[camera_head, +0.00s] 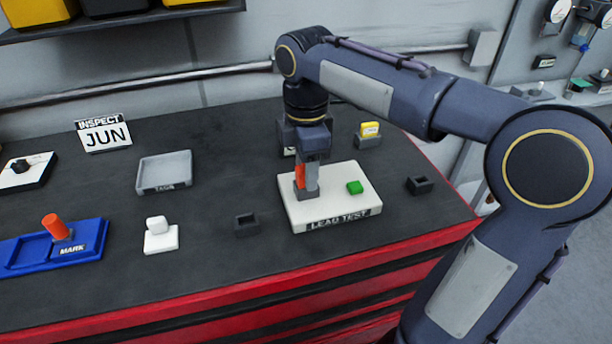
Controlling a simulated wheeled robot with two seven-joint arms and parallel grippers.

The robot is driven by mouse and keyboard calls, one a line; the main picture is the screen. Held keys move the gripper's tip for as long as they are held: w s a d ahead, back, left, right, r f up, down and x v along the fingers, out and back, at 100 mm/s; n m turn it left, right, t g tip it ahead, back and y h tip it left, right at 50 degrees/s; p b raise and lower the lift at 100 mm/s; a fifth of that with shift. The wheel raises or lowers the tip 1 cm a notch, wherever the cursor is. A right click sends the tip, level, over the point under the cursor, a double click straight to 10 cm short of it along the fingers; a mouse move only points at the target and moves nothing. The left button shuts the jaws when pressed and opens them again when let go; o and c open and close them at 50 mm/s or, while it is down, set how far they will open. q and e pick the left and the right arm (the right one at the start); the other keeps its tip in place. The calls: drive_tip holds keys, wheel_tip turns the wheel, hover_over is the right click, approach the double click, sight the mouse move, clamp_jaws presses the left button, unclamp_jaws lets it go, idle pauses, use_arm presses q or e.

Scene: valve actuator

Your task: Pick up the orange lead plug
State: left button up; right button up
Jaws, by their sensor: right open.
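The orange lead plug (300,174) stands in a dark grey socket at the left of the white LEAD TEST block (331,210). My right gripper (306,180) points down over it from above, its fingers open at the plug. A grey finger hides part of the plug's right side. I cannot tell whether the fingers touch the plug. My left gripper is out of view.
A green piece (354,187) sits on the block's right side. Small dark sockets (247,223) (420,185) flank the block. A blue MARK tray (85,255) with an orange peg (55,226), a white block (160,242) and a grey TAGS tray (164,172) stand left.

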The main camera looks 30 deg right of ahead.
clamp_jaws()
idle(0.3)
drive_tip(key=shift+r, duration=0.55)
wheel_tip(320, 180, up, 2)
drive_tip(key=shift+r, duration=0.15)
drive_tip(key=s+r, duration=0.9)
drive_tip(key=s, duration=0.5)
drive_tip(key=shift+a+r, duration=0.35)
drive_tip(key=shift+a, duration=0.1)
